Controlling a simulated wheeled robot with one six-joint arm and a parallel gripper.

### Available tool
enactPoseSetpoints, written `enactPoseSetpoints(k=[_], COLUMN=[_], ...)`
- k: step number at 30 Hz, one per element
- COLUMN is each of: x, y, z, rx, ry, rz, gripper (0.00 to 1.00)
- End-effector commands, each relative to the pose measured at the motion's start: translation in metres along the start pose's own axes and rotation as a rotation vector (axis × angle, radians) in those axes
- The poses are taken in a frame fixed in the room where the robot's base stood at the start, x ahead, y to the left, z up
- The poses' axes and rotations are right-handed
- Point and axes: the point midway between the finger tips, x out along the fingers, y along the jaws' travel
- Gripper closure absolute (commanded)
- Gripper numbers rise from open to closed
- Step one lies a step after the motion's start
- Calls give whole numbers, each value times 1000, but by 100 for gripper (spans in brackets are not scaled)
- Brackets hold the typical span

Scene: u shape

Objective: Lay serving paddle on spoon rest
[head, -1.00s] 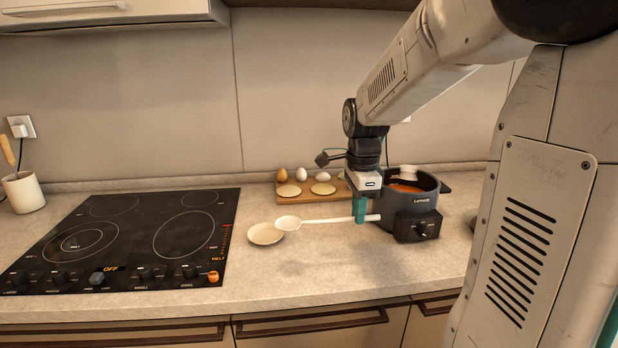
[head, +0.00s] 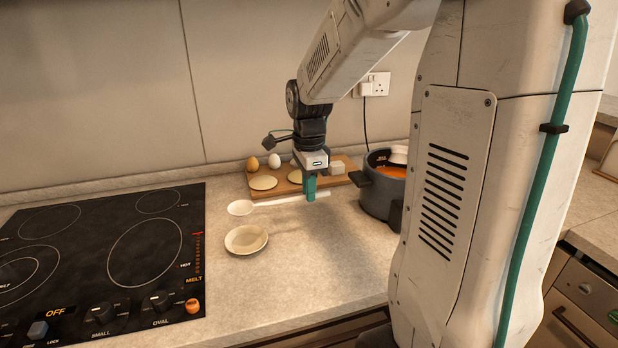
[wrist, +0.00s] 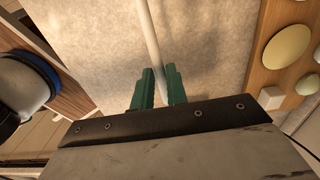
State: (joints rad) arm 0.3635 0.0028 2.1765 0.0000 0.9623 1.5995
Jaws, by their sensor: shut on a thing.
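The serving paddle (head: 240,208) is a white, long-handled spoon with an oval head. My gripper (head: 310,190) is shut on its handle, and the paddle lies level across the air above the counter, its head to the left. In the wrist view the handle (wrist: 154,40) runs up and away from between the green fingers (wrist: 158,88); the paddle's head is out of that view. The spoon rest (head: 246,239) is a round, shallow cream dish on the counter. It sits just nearer the camera than the paddle's head, apart from it.
A wooden board (head: 340,177) with eggs and flat pale rounds lies behind the gripper. A dark pot (head: 378,197) of orange soup stands to the right. The black cooktop (head: 100,255) is at the left. The counter in front of the dish is clear.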

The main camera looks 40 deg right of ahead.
Motion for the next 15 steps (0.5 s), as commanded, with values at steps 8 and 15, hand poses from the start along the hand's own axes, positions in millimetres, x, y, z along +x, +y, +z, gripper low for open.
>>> enactPoseSetpoints(k=[8, 15], x=[34, 61], y=[0, 0], z=[-1, -2], rx=[1, 4], ry=[0, 0], rz=[3, 2], gripper=[100, 100])
